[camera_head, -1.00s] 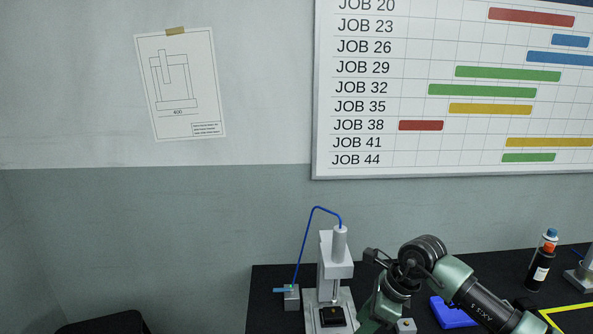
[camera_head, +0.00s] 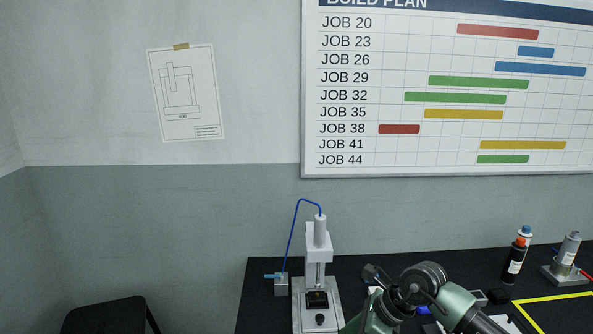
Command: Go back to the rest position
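One of my green and black arms crosses the lower right of the view, beside the gantry's base. No gripper fingers show in this view, so neither gripper can be seen.
The black table (camera_head: 262,297) runs along the wall. Bottles (camera_head: 515,258) and a silver device (camera_head: 566,258) stand at the back right, near a yellow outline (camera_head: 550,298). A black chair (camera_head: 105,313) stands at the lower left. The floor between chair and table looks free.

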